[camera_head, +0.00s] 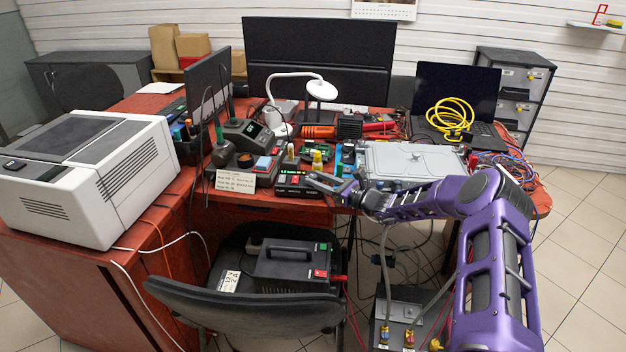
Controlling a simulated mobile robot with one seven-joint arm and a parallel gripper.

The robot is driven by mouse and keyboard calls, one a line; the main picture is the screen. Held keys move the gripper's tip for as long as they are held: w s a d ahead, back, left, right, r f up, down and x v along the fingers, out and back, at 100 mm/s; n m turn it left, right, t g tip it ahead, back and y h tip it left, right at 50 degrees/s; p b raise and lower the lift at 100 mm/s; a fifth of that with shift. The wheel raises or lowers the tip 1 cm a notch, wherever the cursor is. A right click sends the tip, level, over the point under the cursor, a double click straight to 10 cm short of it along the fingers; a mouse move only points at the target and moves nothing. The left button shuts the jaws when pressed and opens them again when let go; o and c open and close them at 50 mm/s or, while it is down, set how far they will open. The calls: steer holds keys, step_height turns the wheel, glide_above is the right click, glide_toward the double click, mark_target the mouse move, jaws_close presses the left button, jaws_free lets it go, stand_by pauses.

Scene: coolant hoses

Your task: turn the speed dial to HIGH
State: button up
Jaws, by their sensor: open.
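My gripper (320,182) is at the end of my purple arm, over the front edge of the red desk (228,196). It is open, and I see nothing between its fingers. Just left of it is a small black instrument (290,190) with a green display and a red part on its front. The fingertips look close to its right side; I cannot tell whether they touch. I cannot make out a speed dial or a HIGH mark at this size. A grey box (400,312) with hose fittings on the floor is partly hidden by my arm.
A handwritten card (236,180) and small tools crowd the desk left of my gripper. A silver lidded case (412,160) lies behind my forearm. A chair (250,308) holding a black power unit (292,264) stands in front. Cables hang below the desk.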

steer(key=shift+x, duration=0.95)
jaws_close()
